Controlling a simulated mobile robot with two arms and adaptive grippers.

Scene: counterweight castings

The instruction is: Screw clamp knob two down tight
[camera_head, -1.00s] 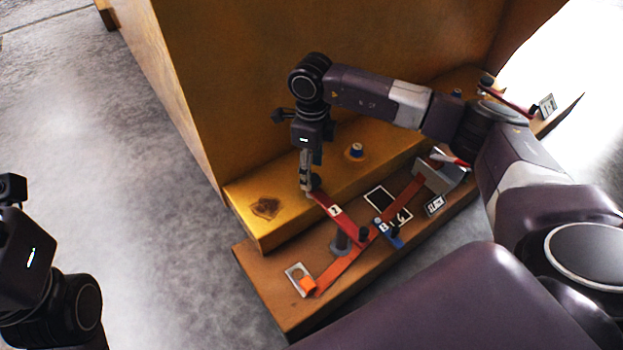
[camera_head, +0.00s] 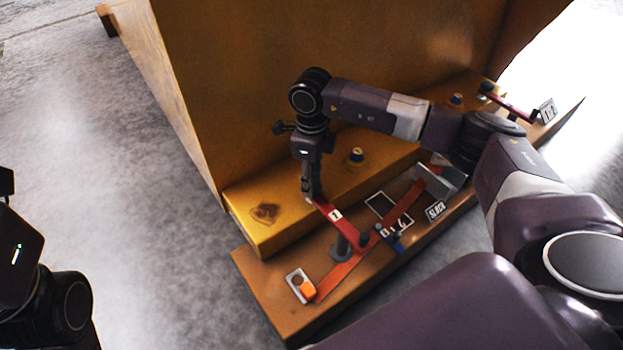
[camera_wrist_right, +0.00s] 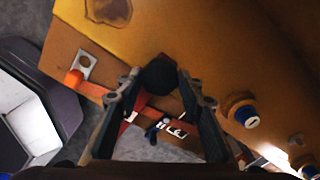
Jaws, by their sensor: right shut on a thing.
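A red clamp bar (camera_head: 330,210) with a white number label lies between the yellow casting's ledge (camera_head: 240,215) and a dark post (camera_head: 342,248) on the brown base. The dark round clamp knob (camera_wrist_right: 159,77) is at the bar's casting end. My right gripper (camera_head: 312,194) points down at that end and is shut on the knob; in the right wrist view the knob sits between its fingertips (camera_wrist_right: 158,82). The fingers hide the knob in the head view, and its thread is hidden. My left gripper's body (camera_head: 25,260) shows at the left edge; its fingers are out of view.
A blue piece, a grey bracket (camera_head: 438,182) and a label plate (camera_head: 436,210) stand to the right. Blue-collared studs (camera_head: 356,155) rise from the ledge. Another red bar (camera_head: 510,103) lies far right.

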